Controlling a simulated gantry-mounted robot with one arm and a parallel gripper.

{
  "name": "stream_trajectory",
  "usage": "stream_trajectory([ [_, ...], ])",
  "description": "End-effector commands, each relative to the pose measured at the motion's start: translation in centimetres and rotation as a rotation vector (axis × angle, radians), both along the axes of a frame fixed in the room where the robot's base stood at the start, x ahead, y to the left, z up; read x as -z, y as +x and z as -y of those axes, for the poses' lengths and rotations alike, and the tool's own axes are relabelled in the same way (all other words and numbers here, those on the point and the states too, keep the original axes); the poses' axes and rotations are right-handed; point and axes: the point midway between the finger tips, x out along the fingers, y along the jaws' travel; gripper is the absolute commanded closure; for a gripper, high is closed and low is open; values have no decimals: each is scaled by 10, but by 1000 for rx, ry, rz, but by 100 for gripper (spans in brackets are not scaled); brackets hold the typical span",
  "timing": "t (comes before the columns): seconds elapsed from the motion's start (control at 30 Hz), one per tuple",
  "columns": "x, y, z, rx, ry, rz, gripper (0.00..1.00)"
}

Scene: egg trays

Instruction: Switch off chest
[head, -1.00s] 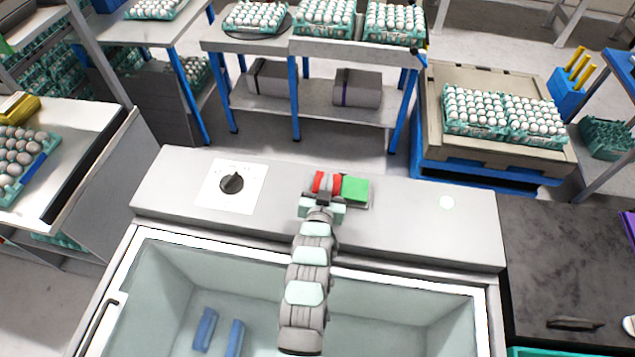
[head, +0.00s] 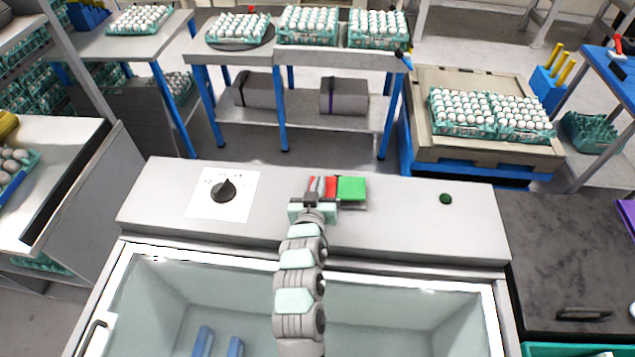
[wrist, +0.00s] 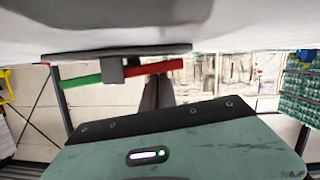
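The chest (head: 150,225) has a grey top panel and a pale open basin. On the panel is a switch with a red part (head: 331,186) at left and a green part (head: 351,188) at right. Both parts also show in the wrist view, green (wrist: 82,81) and red (wrist: 165,68). My gripper (head: 315,187) is at the red part, its narrow grey fingers close together and covering some of it. I cannot tell if they touch it. A round indicator light (head: 446,199) on the panel is dark green. A black knob (head: 223,191) sits on a white dial plate.
Blue objects (head: 203,341) lie in the basin. Tables with egg trays (head: 308,24) stand behind, and a crate (head: 487,153) with egg trays is at back right. A dark counter (head: 565,245) adjoins on the right. The panel between knob and switch is clear.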

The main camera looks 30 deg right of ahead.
Motion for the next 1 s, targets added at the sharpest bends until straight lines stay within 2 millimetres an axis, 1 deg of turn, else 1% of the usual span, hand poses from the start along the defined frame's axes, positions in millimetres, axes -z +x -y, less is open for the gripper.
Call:
stream_trajectory([
  [0.03, -14, 2, -1, -2, -3, 6, 100],
  [0.13, -41, 5, -3, -5, -11, 16, 100],
  [0.17, -38, -1, -9, -6, -10, 16, 100],
  [0.27, -40, -18, -24, -6, -7, 14, 100],
  [0.33, -47, -28, -34, -6, -11, 20, 100],
  [0.5, -55, -51, -53, -6, -11, 22, 100],
  [0.6, -58, -59, -62, -7, -10, 21, 100],
  [0.7, -60, -65, -66, -6, -12, 22, 100],
  [1.0, -62, -67, -67, -4, -12, 24, 100],
])
